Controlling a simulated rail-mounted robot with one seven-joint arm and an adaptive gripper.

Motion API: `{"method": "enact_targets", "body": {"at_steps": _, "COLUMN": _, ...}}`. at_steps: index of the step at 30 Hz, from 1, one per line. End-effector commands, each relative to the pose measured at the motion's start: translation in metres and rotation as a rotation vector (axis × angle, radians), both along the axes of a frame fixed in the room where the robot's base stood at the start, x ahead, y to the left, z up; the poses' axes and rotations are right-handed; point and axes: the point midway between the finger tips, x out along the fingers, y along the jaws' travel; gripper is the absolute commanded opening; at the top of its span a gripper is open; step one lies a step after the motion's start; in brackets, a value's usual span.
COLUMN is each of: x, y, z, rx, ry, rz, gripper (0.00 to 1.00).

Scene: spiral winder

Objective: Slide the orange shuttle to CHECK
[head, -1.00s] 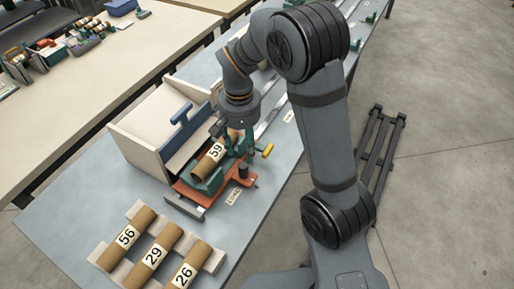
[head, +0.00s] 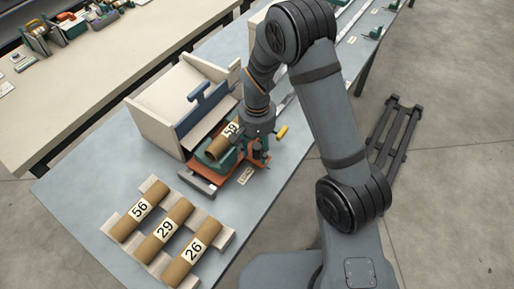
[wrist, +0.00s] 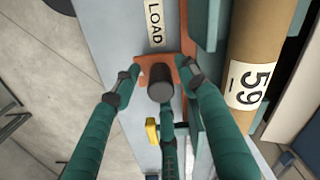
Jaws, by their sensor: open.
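The orange shuttle (head: 196,169) sits at the near end of its track, beside the LOAD label (head: 245,175). It carries a teal cradle with the brown tube marked 59 (head: 219,147). A dark upright knob (wrist: 160,84) stands on the shuttle's orange plate (wrist: 150,66). My gripper (head: 256,158) is over the knob side of the shuttle. In the wrist view my gripper (wrist: 159,68) is open, its teal fingers spread around the knob with gaps at the sides. The LOAD label (wrist: 155,22) shows there too. I cannot read a CHECK label.
A cream box with a blue handle (head: 200,90) stands left of the shuttle. A yellow-ended lever (head: 282,132) is close to my gripper. Tubes 56, 29 and 26 (head: 165,229) lie on a rack in front. The rail (head: 345,20) runs toward the back.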

Motion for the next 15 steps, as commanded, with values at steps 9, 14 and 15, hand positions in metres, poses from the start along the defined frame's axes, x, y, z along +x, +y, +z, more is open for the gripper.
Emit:
{"method": "enact_targets", "body": {"at_steps": 9, "x": 0.0000, "y": 0.0001, "z": 0.0004, "rx": 0.000, "ry": 0.000, "rz": 0.000, "gripper": 0.28}}
{"method": "enact_targets", "body": {"at_steps": 14, "x": 0.0000, "y": 0.0001, "z": 0.0004, "rx": 0.000, "ry": 0.000, "rz": 0.000, "gripper": 0.18}}
{"method": "enact_targets", "body": {"at_steps": 15, "x": -0.0001, "y": 0.0002, "z": 0.0004, "rx": 0.000, "ry": 0.000, "rz": 0.000, "gripper": 0.16}}
